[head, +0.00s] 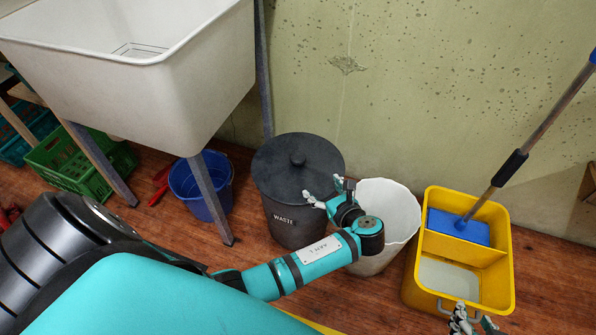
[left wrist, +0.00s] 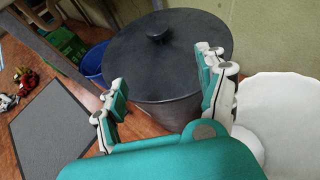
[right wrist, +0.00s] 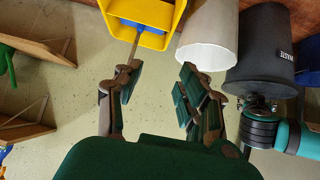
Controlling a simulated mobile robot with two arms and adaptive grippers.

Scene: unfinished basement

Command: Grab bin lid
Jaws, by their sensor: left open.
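The dark grey bin lid (head: 275,175) with a round knob (head: 297,158) sits flat on the dark bin (head: 285,222) marked WASTE. In the left wrist view the lid (left wrist: 130,60) and its knob (left wrist: 159,36) lie beyond my left fingers. My left gripper (head: 322,189) is open and empty at the lid's front right side, apart from the knob. My right gripper (head: 474,322) is at the bottom right of the head view, by the yellow bucket. In the right wrist view its fingers (right wrist: 158,78) are spread with nothing between them.
A white bin (head: 388,210) stands right of the waste bin, behind my left arm. Further right is a yellow mop bucket (head: 458,245) with a mop handle (head: 530,135). A white sink (head: 130,75), its legs and a blue bucket (head: 203,190) are on the left.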

